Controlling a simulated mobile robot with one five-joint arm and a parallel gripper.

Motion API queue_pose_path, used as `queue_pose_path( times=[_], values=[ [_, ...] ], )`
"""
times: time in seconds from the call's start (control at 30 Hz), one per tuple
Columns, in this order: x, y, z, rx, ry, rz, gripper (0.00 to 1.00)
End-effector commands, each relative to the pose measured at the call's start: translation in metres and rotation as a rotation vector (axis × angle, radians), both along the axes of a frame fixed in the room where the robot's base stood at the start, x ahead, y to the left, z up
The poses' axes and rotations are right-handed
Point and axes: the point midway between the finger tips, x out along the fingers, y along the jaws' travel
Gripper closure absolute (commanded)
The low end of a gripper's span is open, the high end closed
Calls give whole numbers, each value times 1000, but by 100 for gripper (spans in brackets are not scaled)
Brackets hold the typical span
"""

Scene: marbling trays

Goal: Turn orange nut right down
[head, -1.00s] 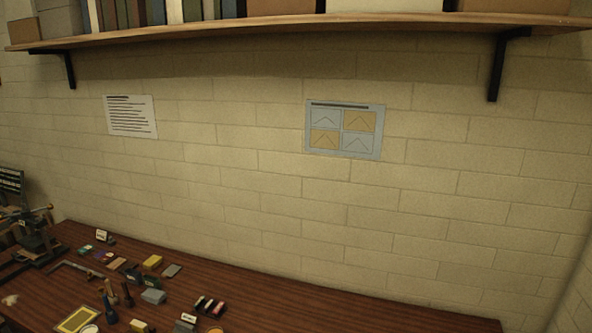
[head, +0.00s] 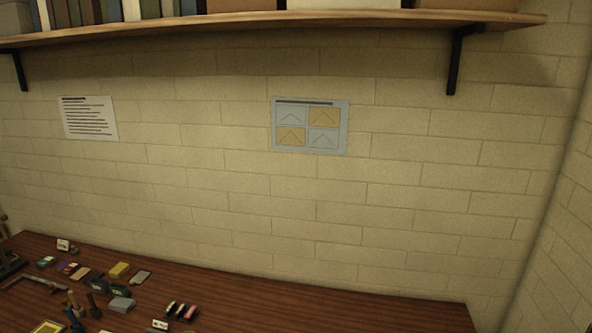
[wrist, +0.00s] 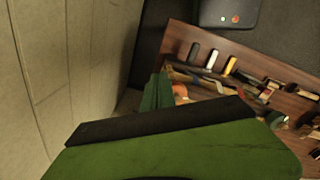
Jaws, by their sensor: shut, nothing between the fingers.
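I cannot make out the orange nut for certain. In the wrist view a small rounded orange thing (wrist: 180,91) shows beside the green finger, partly hidden by it; I cannot tell whether it is the nut. My gripper (wrist: 158,92) is green with a black edge and fills the lower part of the wrist view. It is shut and holds nothing. My gripper does not show in the head view.
The wooden table (head: 330,303) carries several small items at left, including a yellow block (head: 119,270) and a grey block (head: 122,304). Its right part is clear. A shelf (head: 300,22) spans the wall above. Tools with dark, white and yellow handles (wrist: 230,65) show in the wrist view.

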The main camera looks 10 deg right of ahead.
Motion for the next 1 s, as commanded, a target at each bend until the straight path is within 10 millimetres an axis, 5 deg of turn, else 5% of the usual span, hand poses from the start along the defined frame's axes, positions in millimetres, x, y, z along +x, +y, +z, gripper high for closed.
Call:
queue_pose_path(
  times=[0.5, 0.83, 1.0],
  values=[
    [-1, 0, 62, 0, 2, -2, 100],
    [-1, 0, 60, 0, 2, 8, 100],
    [-3, 3, 60, -1, 2, 226, 100]
  ],
)
